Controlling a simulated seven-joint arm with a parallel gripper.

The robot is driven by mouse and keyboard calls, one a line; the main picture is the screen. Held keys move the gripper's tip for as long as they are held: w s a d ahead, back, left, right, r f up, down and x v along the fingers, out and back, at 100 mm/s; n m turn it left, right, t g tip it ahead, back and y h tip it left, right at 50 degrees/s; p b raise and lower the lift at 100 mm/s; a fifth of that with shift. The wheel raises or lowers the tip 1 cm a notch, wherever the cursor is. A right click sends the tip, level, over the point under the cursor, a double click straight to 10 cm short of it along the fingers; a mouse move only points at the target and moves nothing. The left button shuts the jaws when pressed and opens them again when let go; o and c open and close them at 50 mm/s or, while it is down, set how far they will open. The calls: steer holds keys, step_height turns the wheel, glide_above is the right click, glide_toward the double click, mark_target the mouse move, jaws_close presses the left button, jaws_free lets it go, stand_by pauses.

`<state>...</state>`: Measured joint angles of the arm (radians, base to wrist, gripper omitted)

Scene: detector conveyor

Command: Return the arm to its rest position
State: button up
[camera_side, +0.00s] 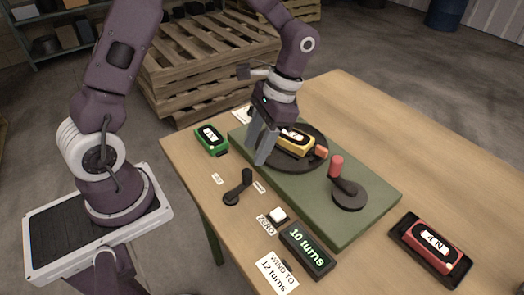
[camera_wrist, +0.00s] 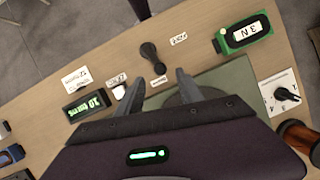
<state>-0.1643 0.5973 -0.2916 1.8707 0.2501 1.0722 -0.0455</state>
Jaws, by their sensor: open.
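My gripper (camera_side: 257,153) hangs over the left part of the green base (camera_side: 326,221), fingers pointing down and apart with nothing between them. In the wrist view its two fingers (camera_wrist: 158,82) are spread and empty. A yellow block (camera_side: 296,144) with a white label lies on the dark round plate behind the gripper, partly hidden by it. A dark crank disc (camera_side: 351,199) with an upright red handle (camera_side: 336,166) is on the right of the base. My arm is extended over the table.
A black lever (camera_side: 238,187) is at the front, near a white button (camera_side: 278,214), a "10 turns" display (camera_side: 307,249) and a "WIND TO 12 turns" card (camera_side: 277,273). A green block (camera_side: 212,138) stands left; a red block (camera_side: 437,246) sits in a dark tray right. Pallets (camera_side: 205,75) stand behind.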

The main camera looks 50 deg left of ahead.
steer(key=s+d+r+n+t+h, duration=0.1)
steer(key=s+r+n+t, duration=0.1)
steer(key=s+r+t, duration=0.7)
steer(key=s+r, duration=0.5)
steer(key=r, duration=0.2)
steer(key=shift+s+r+n+t, duration=0.15)
steer(key=shift+r+n+t, duration=0.05)
steer(key=shift+n+t, duration=0.1)
stand_by(0.8)
